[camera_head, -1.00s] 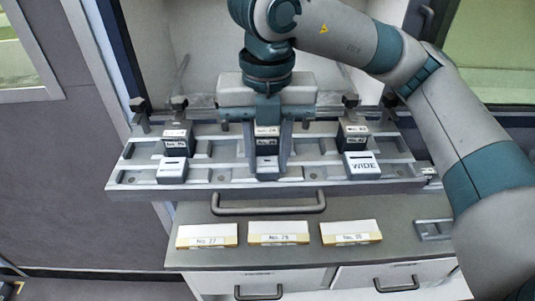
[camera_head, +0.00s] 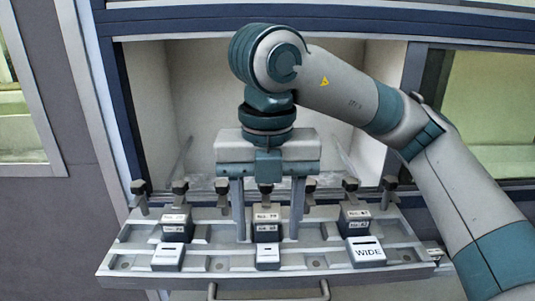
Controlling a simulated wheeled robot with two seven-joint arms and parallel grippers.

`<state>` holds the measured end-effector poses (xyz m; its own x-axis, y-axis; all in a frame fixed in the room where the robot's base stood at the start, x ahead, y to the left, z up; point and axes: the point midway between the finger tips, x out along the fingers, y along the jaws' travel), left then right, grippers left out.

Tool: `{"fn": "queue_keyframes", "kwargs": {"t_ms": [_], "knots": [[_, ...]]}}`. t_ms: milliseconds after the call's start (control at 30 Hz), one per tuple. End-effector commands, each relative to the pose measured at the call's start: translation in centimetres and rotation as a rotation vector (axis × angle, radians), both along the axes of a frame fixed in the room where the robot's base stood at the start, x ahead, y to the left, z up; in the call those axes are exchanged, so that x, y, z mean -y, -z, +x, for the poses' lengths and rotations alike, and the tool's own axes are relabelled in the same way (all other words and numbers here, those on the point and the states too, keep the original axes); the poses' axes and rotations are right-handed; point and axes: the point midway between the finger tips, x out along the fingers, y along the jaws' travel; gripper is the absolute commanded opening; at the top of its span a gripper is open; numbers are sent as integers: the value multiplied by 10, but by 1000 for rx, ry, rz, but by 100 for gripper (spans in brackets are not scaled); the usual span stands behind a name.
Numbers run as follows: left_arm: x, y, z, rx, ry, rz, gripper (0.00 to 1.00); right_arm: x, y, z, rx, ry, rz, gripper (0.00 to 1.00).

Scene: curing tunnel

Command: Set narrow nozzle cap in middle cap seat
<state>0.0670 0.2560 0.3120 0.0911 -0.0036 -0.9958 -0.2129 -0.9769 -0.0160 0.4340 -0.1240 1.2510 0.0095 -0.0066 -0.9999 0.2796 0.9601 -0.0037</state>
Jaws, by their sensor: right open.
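Three small grey caps stand in the front row of the metal rack (camera_head: 215,283). The narrow one (camera_head: 267,256) is in the middle seat, and its label is too small to read. A wider cap marked WIDE (camera_head: 366,251) stands at the right. Another cap (camera_head: 168,257) with an unreadable label stands at the left. The middle cap looks upright and level. My right gripper (camera_head: 268,236) is open above and behind the middle cap. Its two fingers hang apart, one each side of the numbered block (camera_head: 266,231) behind that cap, with nothing held. My left gripper is not in view.
Numbered dark blocks (camera_head: 174,225) and (camera_head: 356,222) stand behind the left and right caps. Several dark clamp knobs (camera_head: 139,188) line the rack's back edge. The open white tunnel chamber (camera_head: 205,95) lies behind. A drawer handle (camera_head: 268,292) shows below the rack.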

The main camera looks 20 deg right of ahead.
Motion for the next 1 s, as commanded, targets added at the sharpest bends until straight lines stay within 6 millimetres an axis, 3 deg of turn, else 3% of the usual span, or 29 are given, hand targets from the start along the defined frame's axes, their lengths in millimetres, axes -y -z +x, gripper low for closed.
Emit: {"fn": "queue_keyframes", "kwargs": {"t_ms": [367, 700, 1000], "knots": [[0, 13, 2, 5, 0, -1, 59, -1, -56, 0, 4, 2, 0, 52], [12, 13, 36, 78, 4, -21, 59, -1, -104, -1, 2, 1, 0, 52], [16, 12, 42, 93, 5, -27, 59, -1, -124, -2, 0, 0, 1, 52]]}}
